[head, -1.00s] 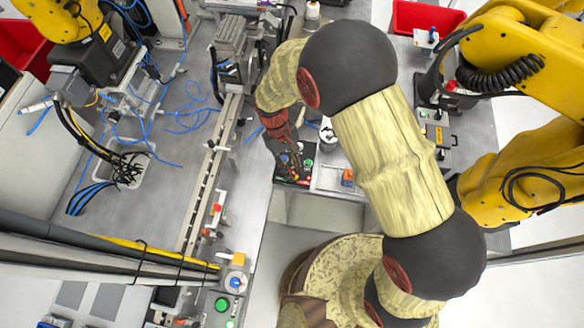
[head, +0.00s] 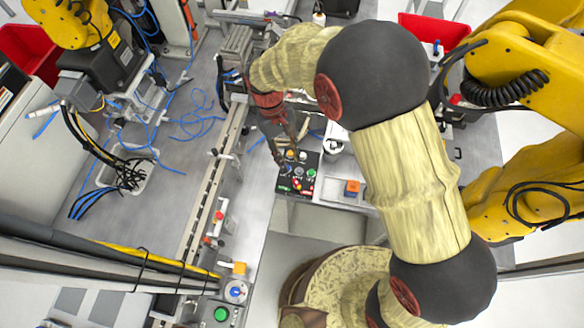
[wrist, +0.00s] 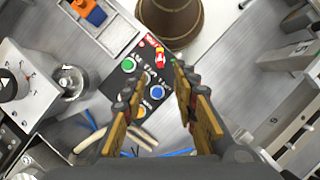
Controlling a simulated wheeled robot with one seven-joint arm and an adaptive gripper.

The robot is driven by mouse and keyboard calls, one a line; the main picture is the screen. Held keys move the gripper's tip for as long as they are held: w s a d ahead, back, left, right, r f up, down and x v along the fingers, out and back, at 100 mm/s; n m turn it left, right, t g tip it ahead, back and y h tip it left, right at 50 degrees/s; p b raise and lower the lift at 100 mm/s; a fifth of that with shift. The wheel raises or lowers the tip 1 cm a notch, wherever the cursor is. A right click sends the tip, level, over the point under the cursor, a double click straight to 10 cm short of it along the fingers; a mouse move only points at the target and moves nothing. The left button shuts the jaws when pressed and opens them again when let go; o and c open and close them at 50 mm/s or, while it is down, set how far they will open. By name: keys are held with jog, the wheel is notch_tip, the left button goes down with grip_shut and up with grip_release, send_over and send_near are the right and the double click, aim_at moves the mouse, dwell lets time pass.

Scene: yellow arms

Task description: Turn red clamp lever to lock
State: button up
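A small red part (head: 218,215) stands beside the long rail at left centre in the head view; it may be the clamp lever, but it is too small to be sure. My gripper (head: 281,150) is left of centre, at the upper edge of a black button panel (head: 299,174). In the wrist view my gripper (wrist: 154,80) has its two fingers apart with nothing between them. The panel (wrist: 142,75) appears beyond the fingertips, with a red switch (wrist: 160,58) at its upper end. I cannot tell whether the fingers touch the panel.
An orange and blue block (head: 352,188) sits right of the panel. The long rail (head: 208,180) runs down the left table. Loose blue cables (head: 190,122) lie left of it. Large yellow robot arms (head: 525,120) stand at right. A silver cylinder (wrist: 72,82) is left in the wrist view.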

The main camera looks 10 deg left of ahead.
jog(key=shift+v, duration=1.2)
jog(key=s+d+r+m+t+y+b, duration=0.1)
jog(key=s+d+r+m+t+b, duration=0.1)
jog(key=d, duration=0.6)
jog(key=s+d+r+m+t+y+b, duration=0.1)
jog(key=s+d+r+m+t+b, duration=0.2)
jog(key=s+d+r, duration=0.3)
jog(key=s+d+r+m+t+y+b, duration=0.1)
jog(key=s+d+r+m+t+b, duration=0.2)
jog(key=d+r, duration=0.5)
jog(key=d+t+b, duration=0.1)
jog(key=d, duration=0.3)
jog(key=shift+s+d+r, duration=0.15)
jog(key=shift+s+r, duration=0.05)
jog(key=shift+s, duration=0.2)
jog(key=shift+c, duration=0.2)
